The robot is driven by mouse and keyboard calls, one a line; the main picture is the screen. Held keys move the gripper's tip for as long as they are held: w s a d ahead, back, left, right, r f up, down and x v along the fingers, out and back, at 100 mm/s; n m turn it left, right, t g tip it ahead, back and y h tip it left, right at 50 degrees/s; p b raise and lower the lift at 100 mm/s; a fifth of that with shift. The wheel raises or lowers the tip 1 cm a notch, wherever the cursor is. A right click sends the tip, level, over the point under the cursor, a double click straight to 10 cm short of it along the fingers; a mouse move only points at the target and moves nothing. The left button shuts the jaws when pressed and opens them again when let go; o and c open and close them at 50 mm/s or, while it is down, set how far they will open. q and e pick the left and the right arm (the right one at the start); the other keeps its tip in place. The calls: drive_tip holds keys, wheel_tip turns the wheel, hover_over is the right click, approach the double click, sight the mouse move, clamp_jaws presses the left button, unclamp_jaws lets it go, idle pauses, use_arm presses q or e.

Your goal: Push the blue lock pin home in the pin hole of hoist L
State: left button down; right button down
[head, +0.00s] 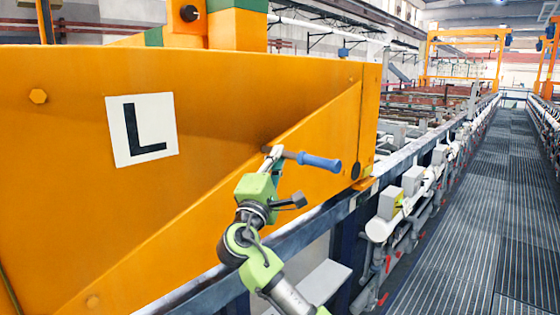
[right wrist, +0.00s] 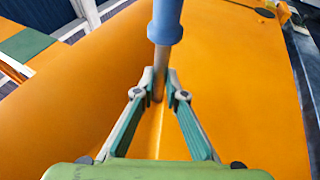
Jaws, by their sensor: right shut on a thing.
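My left gripper is not in view.
A dark rail (head: 335,213) runs below the hoist, beside white pipes and grey boxes (head: 412,180). A ribbed grey walkway (head: 470,210) lies clear at the right. Other orange hoist frames (head: 498,62) stand far back.

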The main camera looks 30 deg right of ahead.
sight(266, 152)
drive_tip(key=shift+w+a+r+b, duration=0.1)
drive_tip(key=shift+w+a+b, duration=0.2)
drive_tip(key=shift+w, duration=0.35)
drive_tip(key=shift+w+a+r+b, duration=0.1)
drive_tip(key=shift+w+a+b, duration=0.25)
drive_tip(key=shift+w, duration=0.35)
drive_tip(key=shift+w+a+b, duration=0.25)
drive_tip(key=shift+w+b, duration=0.05)
drive_tip(key=shift+w, duration=0.35)
drive_tip(key=c, duration=2.1)
unclamp_jaws()
drive_tip(key=shift+o, duration=0.6)
drive_tip(key=shift+f, duration=0.15)
drive_tip(key=v, duration=1.2)
